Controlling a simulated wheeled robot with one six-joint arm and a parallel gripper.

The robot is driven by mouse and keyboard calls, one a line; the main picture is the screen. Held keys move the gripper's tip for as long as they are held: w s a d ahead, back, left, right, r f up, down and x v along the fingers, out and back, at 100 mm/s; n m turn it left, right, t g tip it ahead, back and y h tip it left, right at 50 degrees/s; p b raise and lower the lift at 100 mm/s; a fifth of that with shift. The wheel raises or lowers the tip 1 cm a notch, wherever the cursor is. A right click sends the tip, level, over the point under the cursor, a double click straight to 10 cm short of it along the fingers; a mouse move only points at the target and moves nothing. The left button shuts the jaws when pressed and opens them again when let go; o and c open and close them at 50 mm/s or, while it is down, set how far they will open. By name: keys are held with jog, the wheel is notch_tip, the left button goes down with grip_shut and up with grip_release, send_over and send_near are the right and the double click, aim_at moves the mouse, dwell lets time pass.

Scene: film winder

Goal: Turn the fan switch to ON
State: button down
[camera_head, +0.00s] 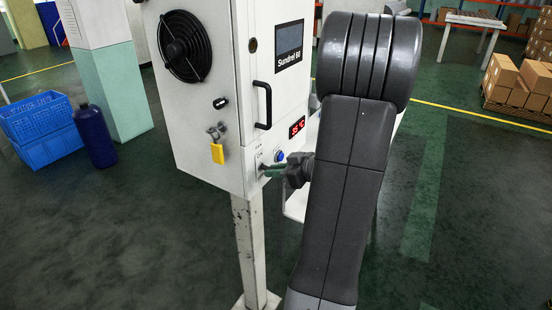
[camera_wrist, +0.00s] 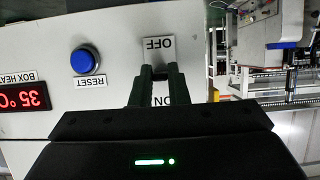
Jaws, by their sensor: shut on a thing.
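The control cabinet (camera_head: 205,120) is a white box on a post, with a fan grille (camera_head: 185,47) on its left side. In the wrist view, which is upside down, the panel (camera_wrist: 120,30) bears an OFF label (camera_wrist: 158,44) above my fingertips and an ON label (camera_wrist: 163,93) between my fingers. My gripper (camera_wrist: 158,72) is shut on the fan switch between these labels. The fingers mostly hide the switch, so its setting cannot be read. In the head view, my gripper (camera_head: 268,170) meets the lower front of the cabinet.
A blue RESET button (camera_wrist: 85,60) and a red display reading 35 °C (camera_wrist: 22,95) sit beside the switch. A black door handle (camera_head: 263,105) is above. A yellow padlock (camera_head: 217,153) hangs on the cabinet's left side. Floor is open around the post.

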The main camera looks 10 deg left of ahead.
jog(key=shift+w+a+r+g+h+p, duration=0.1)
jog(key=shift+r+g+h+p, duration=0.2)
jog(key=shift+h, duration=0.45)
jog(key=shift+s+a+r+g+h+p, duration=0.1)
jog(key=shift+r+g+h+p, duration=0.2)
jog(key=shift+h, duration=0.5)
jog(key=shift+w+a+r+g+h+p, duration=0.15)
jog(key=shift+r+g+h, duration=0.25)
jog(key=shift+h, duration=0.35)
jog(key=shift+r, duration=0.1)
jog(key=c, duration=1.4)
grip_release()
jog(key=v, duration=1.3)
jog(key=shift+r, duration=0.45)
